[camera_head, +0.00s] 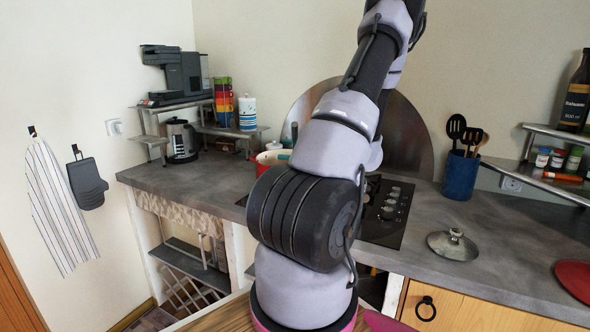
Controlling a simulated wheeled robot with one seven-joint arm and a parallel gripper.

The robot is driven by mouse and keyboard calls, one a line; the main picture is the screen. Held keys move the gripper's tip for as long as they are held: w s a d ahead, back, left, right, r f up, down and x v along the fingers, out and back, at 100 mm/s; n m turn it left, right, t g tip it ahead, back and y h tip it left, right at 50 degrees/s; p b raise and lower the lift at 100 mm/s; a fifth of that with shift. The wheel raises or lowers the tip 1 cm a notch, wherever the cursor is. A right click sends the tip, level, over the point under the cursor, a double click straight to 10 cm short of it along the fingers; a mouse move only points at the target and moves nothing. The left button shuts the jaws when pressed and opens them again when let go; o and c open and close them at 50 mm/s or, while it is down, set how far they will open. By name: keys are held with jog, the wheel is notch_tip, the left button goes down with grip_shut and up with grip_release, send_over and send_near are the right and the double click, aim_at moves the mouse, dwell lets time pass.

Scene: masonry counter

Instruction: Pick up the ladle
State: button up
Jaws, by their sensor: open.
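I cannot make out the ladle for certain. A thin upright handle (294,132) shows just left of my arm, by the red and cream pot (270,159); I cannot tell whether it belongs to a ladle. My arm stands in the middle of the view and hides most of the pot and part of the cooktop (388,213). A blue utensil holder (460,175) to the right has black slotted utensils (464,130) in it. My gripper is not in view; the arm runs up out of the top of the picture.
A pot lid (452,244) lies on the grey counter (500,225) at right, near a red round item (575,279). A kettle (182,140) and coffee machine (180,72) stand at back left. The left counter stretch is mostly clear. Shelves with jars (558,158) are at far right.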

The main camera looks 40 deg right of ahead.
jog(key=shift+w+a, duration=0.35)
jog(key=shift+w, duration=0.2)
grip_shut()
dwell(1.0)
